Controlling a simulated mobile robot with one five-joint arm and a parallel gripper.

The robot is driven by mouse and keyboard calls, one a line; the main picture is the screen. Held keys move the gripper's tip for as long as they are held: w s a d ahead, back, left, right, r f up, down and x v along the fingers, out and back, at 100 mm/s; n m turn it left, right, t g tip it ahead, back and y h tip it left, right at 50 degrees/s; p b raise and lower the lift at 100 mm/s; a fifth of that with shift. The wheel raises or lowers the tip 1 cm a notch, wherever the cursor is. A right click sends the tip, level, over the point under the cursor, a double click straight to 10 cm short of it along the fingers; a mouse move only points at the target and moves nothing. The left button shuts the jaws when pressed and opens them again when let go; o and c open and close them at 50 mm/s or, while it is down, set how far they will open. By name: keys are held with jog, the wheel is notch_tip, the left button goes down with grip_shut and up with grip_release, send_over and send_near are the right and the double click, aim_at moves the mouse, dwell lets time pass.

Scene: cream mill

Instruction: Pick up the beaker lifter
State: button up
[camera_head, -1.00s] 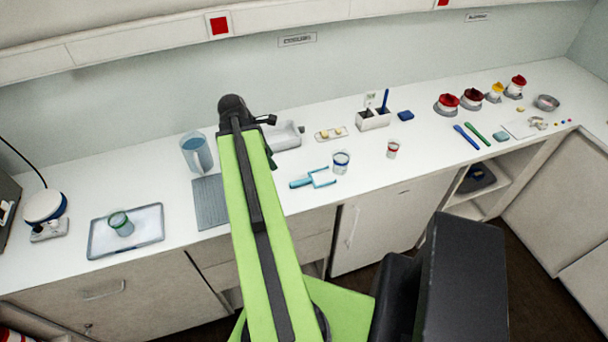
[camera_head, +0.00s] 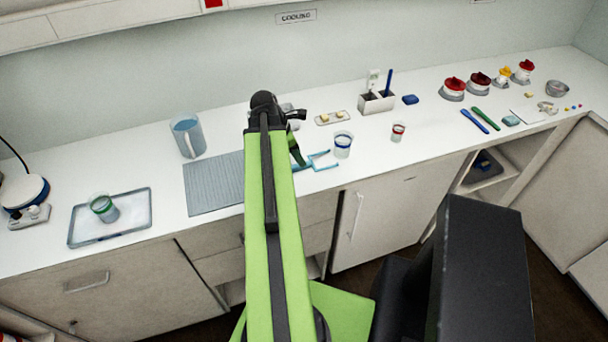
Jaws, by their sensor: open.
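The beaker lifter (camera_head: 322,163) is a light blue forked tool lying on the white counter. Its prongs show to the right of my arm. Its handle is hidden behind the arm. My gripper (camera_head: 297,152) shows only in part, as a dark green and black piece at the right side of the arm's end, close to the lifter's hidden handle side. It is open. I cannot tell whether it touches the lifter.
A blue-banded beaker (camera_head: 342,145) stands just by the prongs. A red-banded cup (camera_head: 398,132) stands further right. A grey ribbed mat (camera_head: 212,184) lies left of the arm, with a blue jug (camera_head: 188,137) behind it. A tray (camera_head: 140,224) holds a green-rimmed beaker (camera_head: 104,208).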

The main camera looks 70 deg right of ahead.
aim_at(311, 164)
jog(key=b+x, duration=0.1)
jog(key=x, duration=0.1)
jog(key=b+x, duration=0.2)
jog(key=w+b+x, duration=0.1)
jog(key=b, duration=0.1)
jog(key=shift+s+d+f, duration=0.2)
jog(key=shift+d+f, duration=0.05)
jog(key=shift+f, duration=0.25)
jog(key=shift+r, duration=0.2)
grip_shut()
